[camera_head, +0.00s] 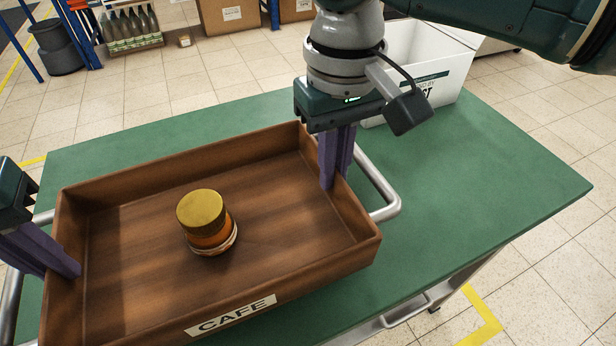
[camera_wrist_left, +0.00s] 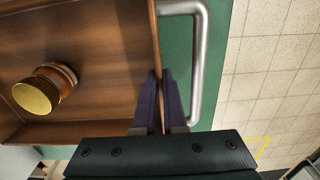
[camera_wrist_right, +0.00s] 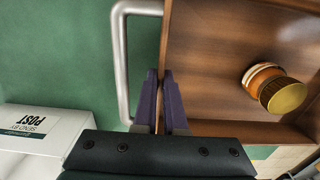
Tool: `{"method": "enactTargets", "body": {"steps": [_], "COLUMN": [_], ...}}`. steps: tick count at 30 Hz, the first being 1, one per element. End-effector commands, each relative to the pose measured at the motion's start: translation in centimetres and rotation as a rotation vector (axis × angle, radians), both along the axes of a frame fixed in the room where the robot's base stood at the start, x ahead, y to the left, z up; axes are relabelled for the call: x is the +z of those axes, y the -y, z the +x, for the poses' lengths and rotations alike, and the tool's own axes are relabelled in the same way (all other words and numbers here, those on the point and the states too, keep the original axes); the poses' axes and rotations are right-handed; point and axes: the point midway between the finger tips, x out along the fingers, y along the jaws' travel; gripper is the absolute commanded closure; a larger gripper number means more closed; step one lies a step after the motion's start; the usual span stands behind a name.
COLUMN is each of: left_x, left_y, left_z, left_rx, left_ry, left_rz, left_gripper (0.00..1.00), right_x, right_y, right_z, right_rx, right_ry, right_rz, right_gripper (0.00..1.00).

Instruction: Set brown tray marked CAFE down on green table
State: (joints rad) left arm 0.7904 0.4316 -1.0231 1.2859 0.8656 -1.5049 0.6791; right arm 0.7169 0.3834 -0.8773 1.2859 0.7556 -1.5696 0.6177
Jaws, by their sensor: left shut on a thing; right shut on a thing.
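The brown tray marked CAFE (camera_head: 130,178) is level over the green table (camera_head: 480,150). I cannot tell whether its underside touches the table top or hangs just above it. An amber jar with a gold lid (camera_head: 206,222) stands upright inside the tray. My left gripper (camera_head: 65,265) is shut on the tray's left end wall, also seen in the left wrist view (camera_wrist_left: 160,85). My right gripper (camera_head: 332,180) is shut on the right end wall, also seen in the right wrist view (camera_wrist_right: 160,85). A metal handle (camera_head: 388,195) shows beside the right end.
A white box with POST lettering (camera_head: 440,75) stands at the table's back. The table's right part is clear. A dark bin (camera_head: 58,48), a bottle crate (camera_head: 130,30) and cardboard boxes (camera_head: 230,14) are on or near shelving behind.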

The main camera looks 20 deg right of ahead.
Motion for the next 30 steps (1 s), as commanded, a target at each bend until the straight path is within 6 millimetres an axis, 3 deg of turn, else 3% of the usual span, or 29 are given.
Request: {"method": "enactTargets", "body": {"steps": [14,30], "left_x": [-0.3,-4.2], "left_y": [0.0,0.0], "left_z": [0.0,0.0], "left_rx": [0.0,0.0], "left_ry": [0.0,0.0], "left_rz": [0.0,0.0], "left_gripper": [1.0,1.0], "right_x": [-0.3,-4.1], "right_y": [0.0,0.0], "right_z": [0.1,0.1], "right_rx": [0.0,0.0], "right_ry": [0.002,0.002], "right_rz": [0.0,0.0], "right_gripper": [1.0,1.0]}}
